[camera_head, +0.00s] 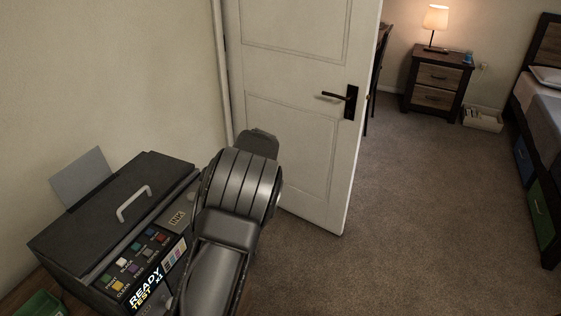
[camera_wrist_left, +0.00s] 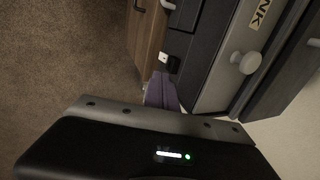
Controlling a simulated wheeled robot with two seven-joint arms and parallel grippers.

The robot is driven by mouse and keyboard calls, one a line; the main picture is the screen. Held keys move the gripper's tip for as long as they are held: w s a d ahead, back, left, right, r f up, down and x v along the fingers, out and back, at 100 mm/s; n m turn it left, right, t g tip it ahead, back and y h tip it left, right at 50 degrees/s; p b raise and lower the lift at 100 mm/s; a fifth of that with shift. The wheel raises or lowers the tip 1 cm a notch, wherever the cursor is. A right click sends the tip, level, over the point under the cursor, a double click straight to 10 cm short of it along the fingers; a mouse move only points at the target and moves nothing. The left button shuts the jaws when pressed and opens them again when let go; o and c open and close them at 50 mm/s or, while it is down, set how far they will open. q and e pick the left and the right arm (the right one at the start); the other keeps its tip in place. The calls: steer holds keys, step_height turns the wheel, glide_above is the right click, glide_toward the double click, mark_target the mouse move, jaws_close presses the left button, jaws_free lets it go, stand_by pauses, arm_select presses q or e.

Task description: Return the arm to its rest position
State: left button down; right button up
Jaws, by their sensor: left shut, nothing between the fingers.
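My left arm rises from the bottom of the head view beside the dark printer (camera_head: 110,215), with its elbow-like grey joint in front of the white door. Its gripper is hidden in that view. In the left wrist view my left gripper (camera_wrist_left: 162,90) shows as a narrow purple-grey pair of fingers beyond the black palm, shut and empty. The fingers appear close to the printer's side in the picture, but I cannot tell the gap. The printer's INK label and a pale round knob (camera_wrist_left: 246,62) show at the upper right there. My right gripper is not in view.
The printer has a lid handle (camera_head: 134,203) and a button panel reading READY. A green object (camera_head: 40,304) lies at the lower left. The white door (camera_head: 300,120) stands behind my arm. Carpet (camera_head: 420,220) is clear to the right, before a nightstand (camera_head: 437,78) and bed.

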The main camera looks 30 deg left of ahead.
arm_select(q)
steer(key=w+d+f+t, duration=0.3)
steer(key=d+f, duration=0.2)
steer(key=f, duration=0.2)
steer(key=s+d+f+h, duration=0.4)
steer(key=s+d+f, duration=0.5)
steer(key=d+f, duration=0.35)
steer(key=s+d+f+g+h, duration=0.1)
steer(key=s+d+f+h, duration=0.1)
steer(key=s+d, duration=0.7)
steer(key=s+d+f+n+g+h, duration=0.1)
steer(key=s+d+f+h, duration=0.1)
steer(key=s+d, duration=0.7)
steer(key=s, duration=0.5)
steer(key=shift+f+n, duration=0.2)
steer(key=shift+n, duration=0.1)
steer(key=shift+a, duration=0.1)
